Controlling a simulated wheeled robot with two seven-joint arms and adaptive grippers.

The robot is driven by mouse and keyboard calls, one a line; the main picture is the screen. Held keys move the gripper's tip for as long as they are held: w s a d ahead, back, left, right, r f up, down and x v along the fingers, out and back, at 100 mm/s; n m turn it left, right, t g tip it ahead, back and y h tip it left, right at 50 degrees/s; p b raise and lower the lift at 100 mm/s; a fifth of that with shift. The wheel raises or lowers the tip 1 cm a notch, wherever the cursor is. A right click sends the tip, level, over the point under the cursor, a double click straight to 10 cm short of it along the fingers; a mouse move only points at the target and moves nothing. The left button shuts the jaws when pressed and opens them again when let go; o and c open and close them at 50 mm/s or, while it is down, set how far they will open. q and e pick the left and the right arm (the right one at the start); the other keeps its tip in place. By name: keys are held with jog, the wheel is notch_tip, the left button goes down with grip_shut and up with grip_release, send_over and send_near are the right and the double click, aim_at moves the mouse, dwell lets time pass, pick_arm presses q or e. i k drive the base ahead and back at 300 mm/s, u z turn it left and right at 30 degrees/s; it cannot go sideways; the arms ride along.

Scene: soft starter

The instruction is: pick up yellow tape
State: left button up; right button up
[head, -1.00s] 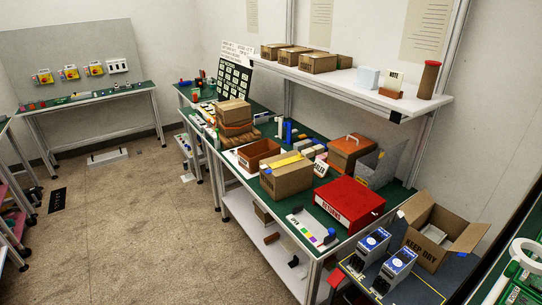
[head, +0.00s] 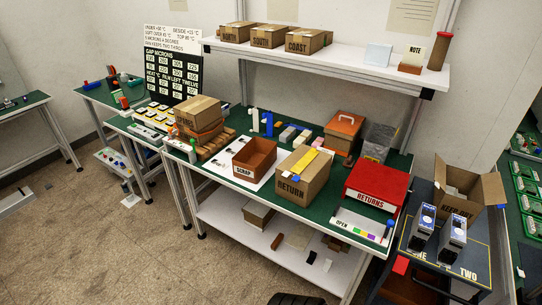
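The box stands near the front edge of the green-topped workbench. I cannot tell whether the strip is loose or stuck down. Neither of my grippers is in view.
An open brown SCRAP bin (head: 254,165) stands left of the box, and a red RETURNS box (head: 375,186) stands to its right. A shelf (head: 330,62) with cartons hangs above the bench's back. Floor in front is mostly clear.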

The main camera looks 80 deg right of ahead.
aim_at(300, 166)
jog(key=i, duration=0.3)
jog(key=z, duration=2.85)
